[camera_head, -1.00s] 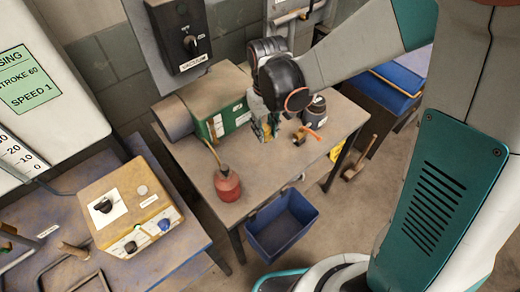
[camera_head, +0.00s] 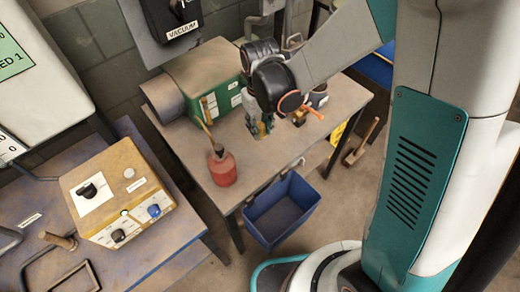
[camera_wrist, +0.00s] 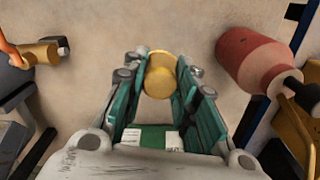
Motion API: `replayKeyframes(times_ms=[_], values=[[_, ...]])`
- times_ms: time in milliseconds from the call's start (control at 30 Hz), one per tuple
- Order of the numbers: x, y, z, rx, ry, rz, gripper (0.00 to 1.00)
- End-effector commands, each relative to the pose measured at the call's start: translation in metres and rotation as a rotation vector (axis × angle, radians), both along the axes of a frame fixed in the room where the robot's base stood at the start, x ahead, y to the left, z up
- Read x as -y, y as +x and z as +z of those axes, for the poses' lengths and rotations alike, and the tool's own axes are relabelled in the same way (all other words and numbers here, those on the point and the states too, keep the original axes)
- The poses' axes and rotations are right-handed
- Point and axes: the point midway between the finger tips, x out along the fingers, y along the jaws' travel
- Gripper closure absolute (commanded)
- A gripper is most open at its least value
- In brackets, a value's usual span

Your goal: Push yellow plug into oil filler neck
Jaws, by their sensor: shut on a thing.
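My gripper (camera_wrist: 160,72) is shut on a round yellow plug (camera_wrist: 159,82), held between its two finger pads in the wrist view. In the head view my gripper (camera_head: 262,128) is over the table, between the red oil can and the brass fitting; the plug is too small to make out there. The green pump box (camera_head: 216,78) with white labels stands behind it on the table. It also shows at the bottom of the wrist view (camera_wrist: 152,130), partly covered by my gripper. I cannot make out the oil filler neck in either view.
A red oil can (camera_head: 222,168) with a tall spout stands left of my gripper. A brass fitting (camera_head: 300,117) and a dark pot with an orange lever (camera_head: 314,113) are to the right. A blue bin (camera_head: 280,212) is below the table's front edge. Bare tabletop lies between.

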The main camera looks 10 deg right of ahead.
Motion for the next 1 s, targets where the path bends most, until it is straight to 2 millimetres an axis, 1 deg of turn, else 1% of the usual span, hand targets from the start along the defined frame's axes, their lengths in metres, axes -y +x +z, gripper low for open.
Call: replayKeyframes(times_ms=[33,100,200,300,467,733,800,1000], values=[[0.000,0.000,-0.018,0.000,0.000,0.000,0.94],[0.000,0.000,-0.031,0.000,0.000,0.000,0.94],[0.000,0.000,-0.045,0.000,0.000,0.000,0.94],[0.000,0.000,-0.052,0.000,0.000,0.000,0.94],[0.000,0.000,-0.058,0.000,0.000,0.000,0.94],[0.000,0.000,-0.091,0.000,0.000,0.000,0.94],[0.000,0.000,-0.094,0.000,0.000,0.000,0.94],[0.000,0.000,-0.091,0.000,0.000,0.000,0.94]])
